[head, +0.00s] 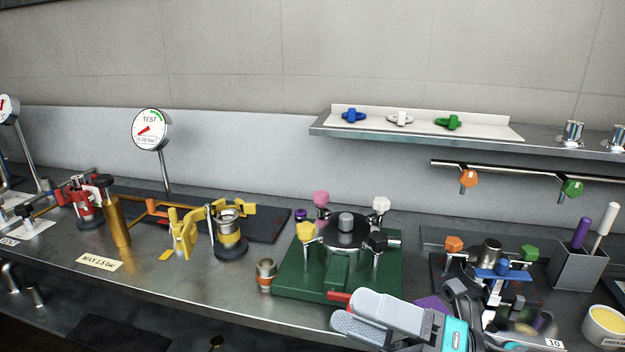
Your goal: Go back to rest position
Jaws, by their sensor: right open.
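My right gripper (349,311) is at the bottom, right of centre, with its grey fingers pointing left. A teal-cased part of my right arm runs off the bottom edge. My left gripper is out of the picture.
The steel bench (190,280) carries a pressure gauge (151,130), yellow clamp parts (183,232), a small copper-topped cylinder (265,275) and a grey tool holder (577,266). A shelf (480,139) with coloured knobs hangs behind. The front bench left of the cylinder is mostly clear.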

